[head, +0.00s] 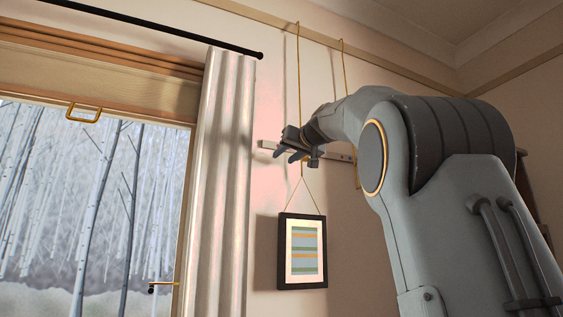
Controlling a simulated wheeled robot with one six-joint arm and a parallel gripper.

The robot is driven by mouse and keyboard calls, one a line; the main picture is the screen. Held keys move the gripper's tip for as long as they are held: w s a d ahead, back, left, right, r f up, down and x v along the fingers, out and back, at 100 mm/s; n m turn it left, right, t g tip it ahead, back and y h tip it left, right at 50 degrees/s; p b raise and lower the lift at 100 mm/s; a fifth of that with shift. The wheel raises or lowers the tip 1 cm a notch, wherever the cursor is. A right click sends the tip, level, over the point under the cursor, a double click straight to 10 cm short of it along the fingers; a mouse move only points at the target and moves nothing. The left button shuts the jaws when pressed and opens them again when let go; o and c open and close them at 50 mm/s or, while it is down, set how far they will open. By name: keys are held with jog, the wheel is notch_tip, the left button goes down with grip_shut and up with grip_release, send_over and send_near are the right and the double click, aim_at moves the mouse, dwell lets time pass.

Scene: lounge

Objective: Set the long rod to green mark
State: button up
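Two thin brass rods hang from the rail high on the wall, a left one (299,75) and a right one (344,68). I cannot tell which is the long rod. A framed striped picture (303,251) hangs by a cord below the left rod. My gripper (287,153) is in front of the wall, over the lower part of the left rod. Its dark fingers point left and down. I cannot tell whether they are open or shut, or whether they touch the rod. A pale horizontal strip (267,145) runs behind the gripper, partly hidden. No green mark is clearly visible.
A white curtain (224,180) hangs from a black curtain rod (170,33) to the left of my gripper. Beyond it is a wood-framed window with a blind (120,85) and its brass handle (84,113). My arm covers the right side of the view.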

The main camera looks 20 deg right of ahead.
jog(key=s+b, duration=0.3)
jog(key=s, duration=0.3)
jog(key=shift+s+b, duration=0.35)
dwell(0.7)
jog(key=s+b, duration=0.3)
jog(key=s, duration=0.4)
jog(key=shift+s+b, duration=0.3)
jog(key=shift+s, duration=0.05)
